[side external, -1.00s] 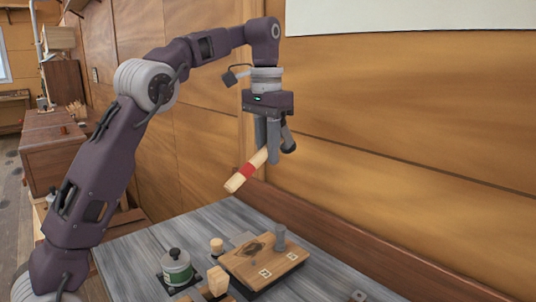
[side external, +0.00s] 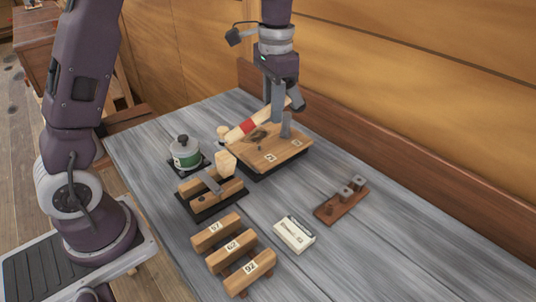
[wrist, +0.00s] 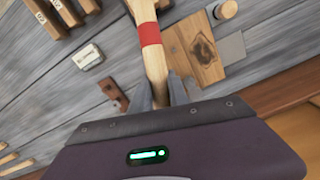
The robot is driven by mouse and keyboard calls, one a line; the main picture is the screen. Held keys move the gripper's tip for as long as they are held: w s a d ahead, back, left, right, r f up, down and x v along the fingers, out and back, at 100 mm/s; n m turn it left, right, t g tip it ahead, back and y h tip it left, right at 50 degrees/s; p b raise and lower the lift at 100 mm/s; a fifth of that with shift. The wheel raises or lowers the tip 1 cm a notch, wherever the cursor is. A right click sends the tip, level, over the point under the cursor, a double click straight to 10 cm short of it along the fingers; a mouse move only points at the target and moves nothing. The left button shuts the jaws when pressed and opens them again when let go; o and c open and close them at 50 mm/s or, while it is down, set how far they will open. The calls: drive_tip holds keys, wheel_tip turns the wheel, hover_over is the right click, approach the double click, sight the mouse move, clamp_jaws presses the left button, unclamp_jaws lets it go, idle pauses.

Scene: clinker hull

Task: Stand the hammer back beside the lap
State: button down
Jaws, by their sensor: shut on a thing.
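My gripper (side external: 278,108) is shut on the hammer's pale wooden handle (side external: 238,133), which has a red band. In the wrist view the handle (wrist: 150,60) runs up from between the fingers, and the head is hidden. The hammer is held tilted, above or close over a wooden board (side external: 268,158) with a dark patch, likely the lap. I cannot tell whether hammer and board touch.
Several numbered wooden blocks (side external: 232,244), a white box (side external: 294,235) and a brown block with metal pieces (side external: 342,200) are in front. Bare bench lies between and right.

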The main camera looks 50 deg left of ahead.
drive_tip(key=d+f+n+g, duration=0.1)
drive_tip(key=d+f, duration=0.1)
drive_tip(key=f, duration=0.2)
drive_tip(key=d+f+n+g, duration=0.1)
drive_tip(key=d+f+g, duration=0.1)
drive_tip(key=d+f, duration=0.1)
drive_tip(key=s+d+f+n+g, duration=0.1)
drive_tip(key=d+f+g, duration=0.1)
drive_tip(key=f, duration=0.3)
drive_tip(key=shift+d+f, duration=0.4)
drive_tip(key=shift+d, duration=0.1)
drive_tip(key=shift+f, duration=0.5)
drive_tip(key=shift+f, duration=0.5)
drive_tip(key=c, duration=1.2)
unclamp_jaws()
wheel_tip(320, 180, up, 8)
drive_tip(key=shift+r, duration=0.1)
